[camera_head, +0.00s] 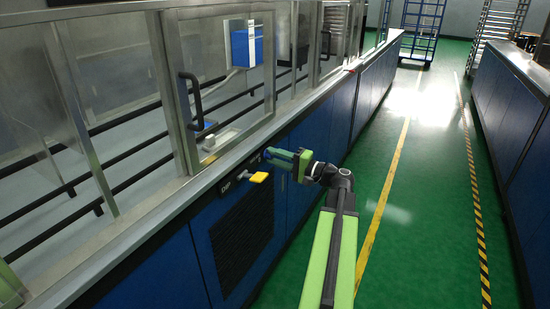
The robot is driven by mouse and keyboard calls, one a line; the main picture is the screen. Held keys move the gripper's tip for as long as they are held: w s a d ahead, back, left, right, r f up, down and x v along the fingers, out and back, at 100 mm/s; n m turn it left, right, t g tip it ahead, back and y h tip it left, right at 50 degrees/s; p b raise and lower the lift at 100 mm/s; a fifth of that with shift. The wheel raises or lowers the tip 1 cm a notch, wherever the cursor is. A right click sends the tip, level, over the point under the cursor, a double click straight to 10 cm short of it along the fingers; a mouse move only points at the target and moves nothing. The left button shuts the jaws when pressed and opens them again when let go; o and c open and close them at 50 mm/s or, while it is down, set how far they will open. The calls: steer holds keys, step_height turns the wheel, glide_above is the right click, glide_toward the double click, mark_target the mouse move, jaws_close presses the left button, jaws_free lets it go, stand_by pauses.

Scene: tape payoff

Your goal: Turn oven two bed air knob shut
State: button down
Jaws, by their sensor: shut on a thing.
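My gripper (272,155) reaches left to the blue front of the long machine, just under its metal ledge. It is shut on a small knob on a dark label strip. The fingers cover most of that knob, so its turn angle and any marking are hidden. A yellow knob or handle (259,177) sticks out from the same strip, just below and left of my gripper and apart from it. Pale lettering (224,190) shows on the strip but is too small to read surely. I cannot tell which knob is the bed air knob.
Above the ledge (172,202) stand glass panels with black handles (190,95). A dark vent grille (240,252) lies below the strip. The green aisle floor (418,215) is clear to the right, up to a blue-fronted counter (510,120). A blue rack (420,30) stands far back.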

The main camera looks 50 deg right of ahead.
steer(key=shift+n, duration=0.6)
steer(key=c, duration=1.1)
jaws_free()
steer(key=b+v, duration=0.1)
steer(key=v, duration=1.6)
steer(key=shift+s, duration=0.2)
steer(key=shift+d, duration=0.1)
